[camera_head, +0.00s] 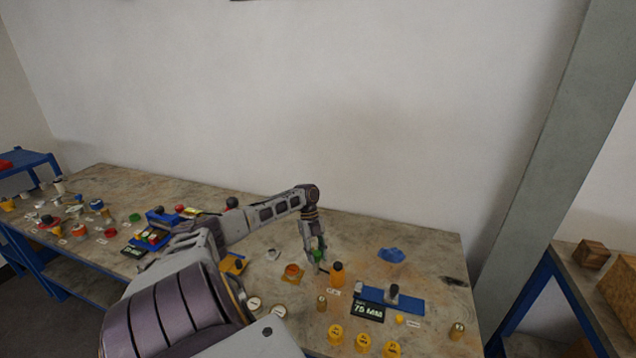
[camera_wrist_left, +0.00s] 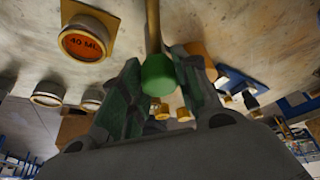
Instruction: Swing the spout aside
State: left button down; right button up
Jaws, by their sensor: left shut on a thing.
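My left gripper (camera_head: 316,258) is low over the middle of the bench, pointing down. In the left wrist view, its two fingers (camera_wrist_left: 160,92) are on either side of a green knob (camera_wrist_left: 158,76) at the end of a brass rod (camera_wrist_left: 153,25). I take this rod to be the spout; its far end runs out of the picture. The gripper is shut on the green end, though the exact contact is partly hidden. An orange disc marked 40 ML (camera_wrist_left: 84,43) sits in a round vessel on a yellow plate beside the rod. My right gripper is not in view.
An orange bottle (camera_head: 337,275) stands just right of the gripper. A blue fixture (camera_head: 405,302) with a 75 MM display (camera_head: 367,311) and several yellow-capped pieces lie farther right and in front. A blue piece (camera_head: 391,255) lies behind. The bench's back strip is mostly clear.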

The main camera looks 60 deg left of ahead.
pick_arm(q)
jog(key=c, duration=1.1)
grip_release()
jog(key=shift+r, duration=0.1)
jog(key=shift+v, duration=5.9)
